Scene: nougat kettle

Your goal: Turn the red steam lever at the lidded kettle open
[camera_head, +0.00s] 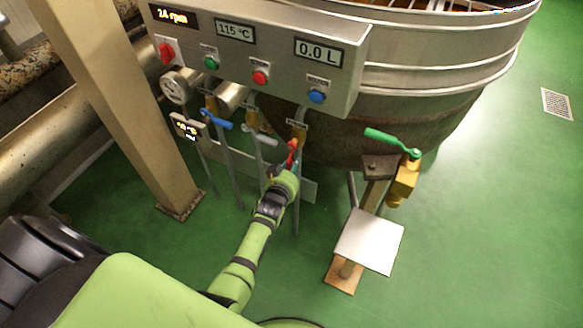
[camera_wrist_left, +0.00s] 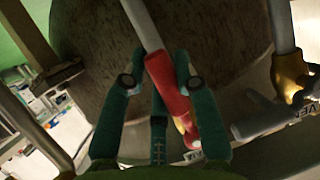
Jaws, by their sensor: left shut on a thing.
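The red steam lever (camera_head: 292,152) sits on a brass valve (camera_head: 299,132) under the right part of the control panel, in front of the kettle (camera_head: 400,130). In the head view my left gripper (camera_head: 284,174) is at the lever and hides part of it. In the left wrist view the red lever (camera_wrist_left: 167,85) lies between the two dark green fingers of my left gripper (camera_wrist_left: 160,82), which is shut on it. The lever slants down in the head view. My right gripper is not in view.
A blue lever (camera_head: 217,123) and a grey lever (camera_head: 262,139) stand left of the red one on upright pipes. A green-handled brass valve (camera_head: 404,178) and a white plate on a stand (camera_head: 370,240) are to the right. A beige column (camera_head: 120,110) stands at left. Green floor is free at right.

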